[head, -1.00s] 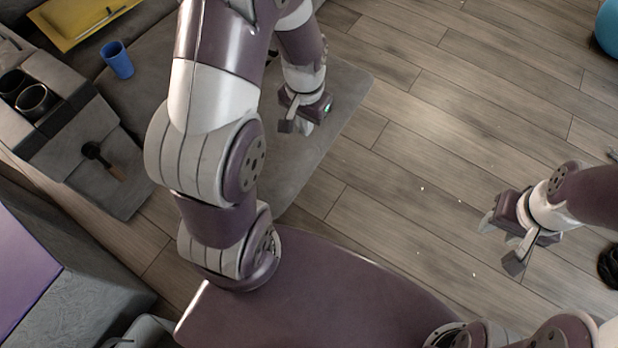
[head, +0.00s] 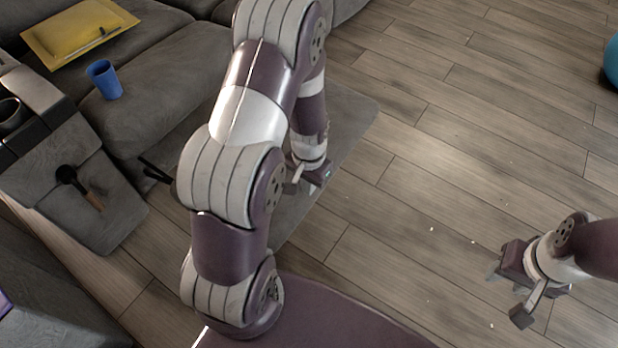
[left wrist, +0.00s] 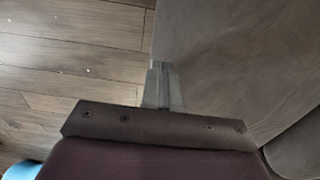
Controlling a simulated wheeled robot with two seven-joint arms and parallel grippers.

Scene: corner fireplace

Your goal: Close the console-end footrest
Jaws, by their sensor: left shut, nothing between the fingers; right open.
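A flat grey padded footrest panel (head: 349,116) extends from the sofa over the wood floor, partly hidden behind my left arm. It looks folded out. My left gripper (head: 293,186) is shut and empty, low at the panel's outer edge. In the left wrist view the closed fingertips (left wrist: 163,88) point along the border between grey panel (left wrist: 215,50) and floor; contact cannot be told. My right gripper (head: 506,292) is open and empty above bare floor at the right.
A console with cup holders (head: 12,118) stands left; a dark brush (head: 80,187) lies on the grey padded section in front. The floor right is mostly clear, with a blue ball (head: 610,62).

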